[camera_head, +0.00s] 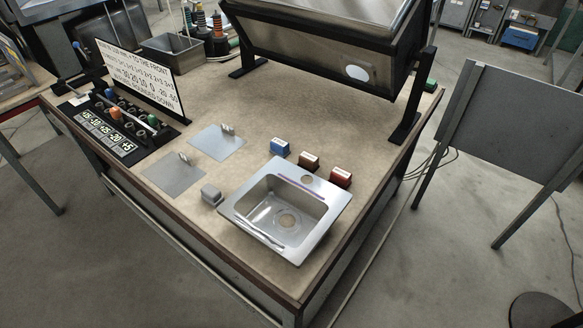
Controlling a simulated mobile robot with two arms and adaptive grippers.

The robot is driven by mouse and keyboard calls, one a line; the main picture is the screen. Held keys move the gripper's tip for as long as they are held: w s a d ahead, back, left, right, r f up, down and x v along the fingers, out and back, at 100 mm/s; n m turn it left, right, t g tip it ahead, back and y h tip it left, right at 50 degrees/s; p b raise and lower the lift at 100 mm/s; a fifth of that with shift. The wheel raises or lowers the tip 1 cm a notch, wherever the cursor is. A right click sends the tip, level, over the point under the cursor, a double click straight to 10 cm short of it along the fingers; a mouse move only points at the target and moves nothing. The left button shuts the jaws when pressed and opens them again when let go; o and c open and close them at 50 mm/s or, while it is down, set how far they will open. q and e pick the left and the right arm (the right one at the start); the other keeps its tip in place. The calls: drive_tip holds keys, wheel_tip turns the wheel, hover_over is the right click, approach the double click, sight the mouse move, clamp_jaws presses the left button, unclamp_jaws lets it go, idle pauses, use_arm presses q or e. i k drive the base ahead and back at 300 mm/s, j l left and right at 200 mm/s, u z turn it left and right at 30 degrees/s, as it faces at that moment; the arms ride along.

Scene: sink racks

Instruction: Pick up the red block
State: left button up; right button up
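The red block (340,177) stands on the tan table top just behind the right back corner of the metal sink (327,206). It is the rightmost of a row of three blocks, close to the table's right edge. A brown block (308,161) is to its left, and a blue block (280,146) is further left. The blocks stand apart from each other. Neither of my grippers shows in the head view.
A grey block (211,195) stands left of the sink. Two flat metal plates (173,174) lie further left. A rack with numbered labels (104,134) and a sign (140,80) stand at the left. A large tilted box on black legs (330,45) stands behind the blocks.

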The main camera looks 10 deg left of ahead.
sight(339, 177)
drive_tip(key=i+l+u, duration=0.1)
drive_tip(key=l+u, duration=0.9)
drive_tip(key=l, duration=0.4)
